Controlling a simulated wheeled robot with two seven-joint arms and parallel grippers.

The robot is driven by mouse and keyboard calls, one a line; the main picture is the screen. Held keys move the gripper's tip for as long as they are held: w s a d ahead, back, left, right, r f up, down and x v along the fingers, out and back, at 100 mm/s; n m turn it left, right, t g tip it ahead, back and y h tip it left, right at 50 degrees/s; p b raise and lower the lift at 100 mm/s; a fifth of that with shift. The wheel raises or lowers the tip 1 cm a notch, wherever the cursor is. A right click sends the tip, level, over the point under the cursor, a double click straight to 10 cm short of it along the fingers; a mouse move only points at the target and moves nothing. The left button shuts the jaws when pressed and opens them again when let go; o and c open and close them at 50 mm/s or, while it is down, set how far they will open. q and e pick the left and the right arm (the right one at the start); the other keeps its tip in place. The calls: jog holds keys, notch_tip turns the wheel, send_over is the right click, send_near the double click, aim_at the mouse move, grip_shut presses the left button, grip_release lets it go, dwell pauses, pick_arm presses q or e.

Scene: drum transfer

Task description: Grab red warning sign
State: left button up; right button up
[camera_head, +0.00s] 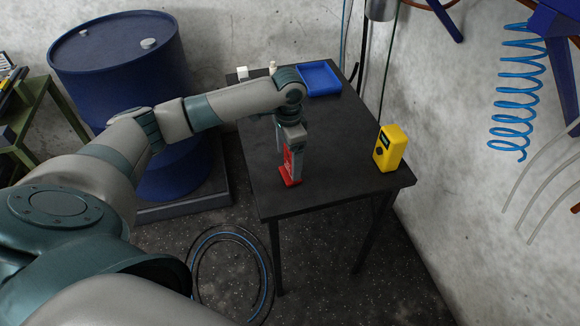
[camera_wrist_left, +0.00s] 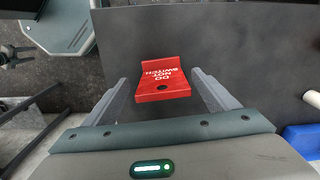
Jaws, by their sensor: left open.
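The red warning sign (camera_wrist_left: 163,80) with white lettering stands on the dark table (camera_head: 328,150). In the head view the red sign (camera_head: 290,170) is partly covered by my left gripper (camera_head: 289,164). In the left wrist view my left gripper (camera_wrist_left: 166,92) is open, with one finger on each side of the sign. Small gaps show between the fingers and the sign.
A yellow box (camera_head: 390,148) with a dark knob stands near the table's right edge. A blue tray (camera_head: 318,78) and small white items (camera_head: 242,73) lie at the back. A large blue drum (camera_head: 130,85) stands left of the table. A coiled hose (camera_head: 232,275) lies on the floor.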

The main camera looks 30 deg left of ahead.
aim_at(290, 167)
pick_arm(q)
jog(key=shift+f, duration=0.35)
jog(key=f, duration=0.1)
jog(key=f+p, duration=0.2)
jog(key=shift+w, duration=0.25)
jog(key=shift+f, duration=0.55)
jog(key=c, duration=1.1)
